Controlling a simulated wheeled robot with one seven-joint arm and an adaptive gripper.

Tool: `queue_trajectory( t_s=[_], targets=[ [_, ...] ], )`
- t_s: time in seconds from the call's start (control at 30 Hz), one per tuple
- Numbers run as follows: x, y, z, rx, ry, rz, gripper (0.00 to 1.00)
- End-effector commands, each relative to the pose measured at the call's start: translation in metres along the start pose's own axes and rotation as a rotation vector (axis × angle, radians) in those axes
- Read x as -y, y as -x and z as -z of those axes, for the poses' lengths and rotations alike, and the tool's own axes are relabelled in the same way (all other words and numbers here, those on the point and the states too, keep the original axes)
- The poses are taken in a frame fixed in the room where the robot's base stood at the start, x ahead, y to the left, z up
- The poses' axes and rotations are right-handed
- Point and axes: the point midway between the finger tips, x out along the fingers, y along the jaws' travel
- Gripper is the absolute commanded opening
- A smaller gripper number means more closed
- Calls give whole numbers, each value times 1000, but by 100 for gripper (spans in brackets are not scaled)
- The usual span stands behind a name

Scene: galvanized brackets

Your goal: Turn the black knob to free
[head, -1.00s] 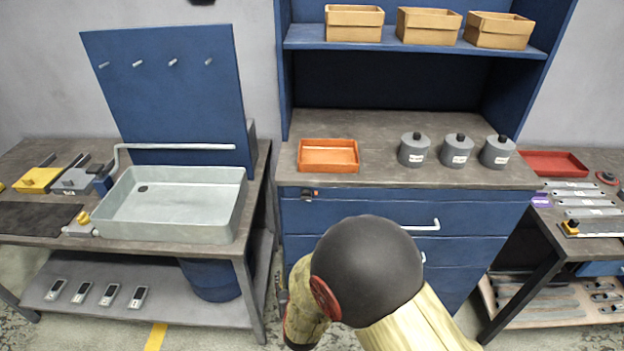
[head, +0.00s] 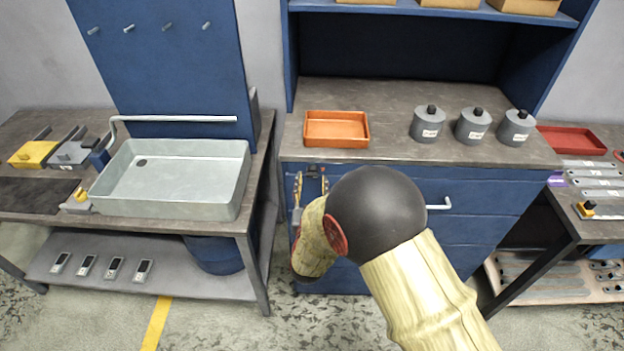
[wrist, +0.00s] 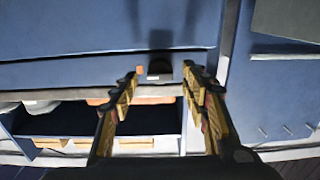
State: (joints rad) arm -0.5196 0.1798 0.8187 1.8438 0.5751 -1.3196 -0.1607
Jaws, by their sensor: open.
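The black knob (head: 313,170) is small and sits at the upper left of the blue drawer front, under the worktop edge. In the wrist view the dark knob (wrist: 160,68) shows between the fingertips, with a small orange mark beside it. Its exact turn position is too small to tell. My gripper (head: 311,182) is open and empty, raised in front of the drawer front with its fingers either side of the knob in the picture. The wrist view shows both fingers (wrist: 160,78) apart; I cannot tell whether they touch the knob.
The worktop above bears an orange tray (head: 336,129) and three grey canisters (head: 473,127). A drawer handle (head: 440,204) sticks out right of my arm. A bench with a metal basin (head: 170,182) stands to the left, a gap away.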

Motion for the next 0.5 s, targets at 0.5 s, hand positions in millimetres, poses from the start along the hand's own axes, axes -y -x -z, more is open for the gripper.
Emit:
queue_trajectory(
  t_s=[0.5],
  targets=[
    [0,-25,-1,2,0,1,46]
  ],
)
